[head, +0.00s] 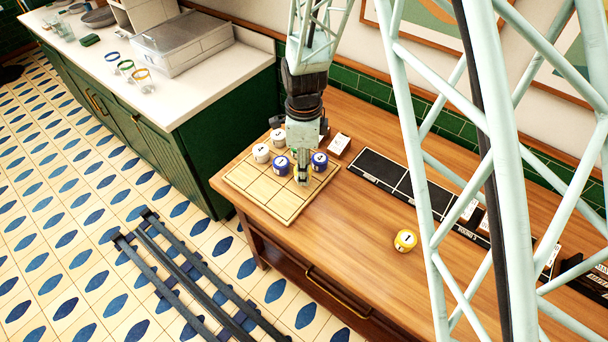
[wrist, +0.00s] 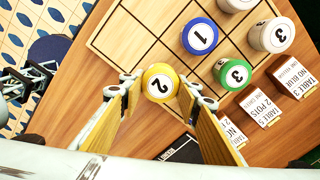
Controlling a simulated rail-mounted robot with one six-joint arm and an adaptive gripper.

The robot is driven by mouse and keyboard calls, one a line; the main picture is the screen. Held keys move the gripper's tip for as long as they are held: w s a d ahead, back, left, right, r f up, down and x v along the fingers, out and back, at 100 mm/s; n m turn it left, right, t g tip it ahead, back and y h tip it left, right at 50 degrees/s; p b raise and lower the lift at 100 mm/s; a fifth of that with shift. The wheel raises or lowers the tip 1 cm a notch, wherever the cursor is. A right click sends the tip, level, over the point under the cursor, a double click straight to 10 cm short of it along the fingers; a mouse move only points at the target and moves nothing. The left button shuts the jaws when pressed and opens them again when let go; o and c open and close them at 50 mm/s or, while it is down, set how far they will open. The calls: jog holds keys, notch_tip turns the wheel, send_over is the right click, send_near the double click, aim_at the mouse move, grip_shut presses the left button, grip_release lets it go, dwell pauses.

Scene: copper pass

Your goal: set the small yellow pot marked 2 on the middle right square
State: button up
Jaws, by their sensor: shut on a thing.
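The small yellow pot marked 2 (wrist: 160,82) is between the fingertips of my gripper (wrist: 159,86) in the wrist view, its number facing the camera. My gripper is shut on it. In the head view my gripper (head: 303,176) points down over the right part of the light wooden gridded board (head: 282,204) and mostly hides the pot. The board also shows in the wrist view (wrist: 132,33), where the pot appears over its lower edge area. I cannot tell whether the pot touches the board.
A blue pot marked 1 (wrist: 200,36), a green pot marked 3 (wrist: 232,73) and a white pot marked 3 (wrist: 272,35) stand near my gripper. Another yellow pot (head: 405,240) stands on the table at right. Label cards (wrist: 263,108) stand beside the board. The board's front squares are bare.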

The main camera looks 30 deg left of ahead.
jog(key=shift+f, duration=1.35)
jog(key=shift+f, duration=0.15)
jog(key=o, duration=0.9)
jog(key=shift+r, duration=6.15)
